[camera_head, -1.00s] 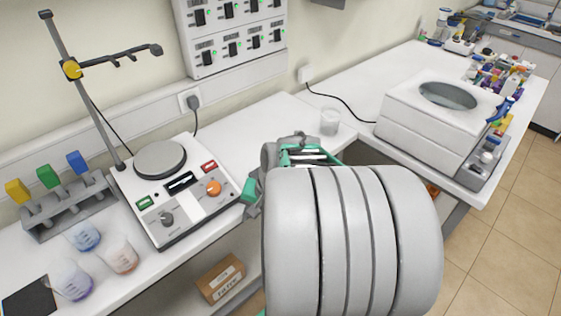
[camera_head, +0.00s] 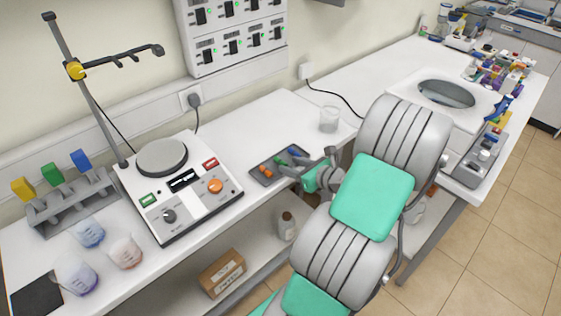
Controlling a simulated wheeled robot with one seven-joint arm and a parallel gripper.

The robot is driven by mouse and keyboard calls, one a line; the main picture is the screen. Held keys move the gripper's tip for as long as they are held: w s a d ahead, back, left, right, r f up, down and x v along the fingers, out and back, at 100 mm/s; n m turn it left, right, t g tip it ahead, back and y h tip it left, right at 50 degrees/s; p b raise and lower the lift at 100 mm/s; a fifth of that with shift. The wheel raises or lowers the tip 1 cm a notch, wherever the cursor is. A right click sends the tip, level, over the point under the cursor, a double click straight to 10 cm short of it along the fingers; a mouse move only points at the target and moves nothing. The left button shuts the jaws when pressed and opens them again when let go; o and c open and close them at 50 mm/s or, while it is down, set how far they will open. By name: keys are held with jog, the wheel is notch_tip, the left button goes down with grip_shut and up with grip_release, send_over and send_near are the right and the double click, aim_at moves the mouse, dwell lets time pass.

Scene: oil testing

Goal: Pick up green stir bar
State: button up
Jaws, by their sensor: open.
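A small dark tray (camera_head: 257,166) lies on the white bench to the right of the hotplate stirrer. It holds small coloured stir bars: an orange one (camera_head: 266,172) towards its front left and a blue one (camera_head: 293,152) towards its back right.
The hotplate stirrer (camera_head: 200,204) with its tall clamp stand (camera_head: 88,110) is left of the tray. A clear beaker (camera_head: 329,119) stands behind my gripper. Beakers and a rack (camera_head: 72,204) of coloured-capped pieces are at far left. A white centrifuge-like machine (camera_head: 400,84) is at right.

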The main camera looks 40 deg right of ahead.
aim_at(281, 162)
jog(key=x, duration=0.2)
jog(key=shift+w+f, duration=0.2)
jog(key=shift+w, duration=0.05)
jog(key=shift+c, duration=0.3)
grip_shut()
dwell(0.9)
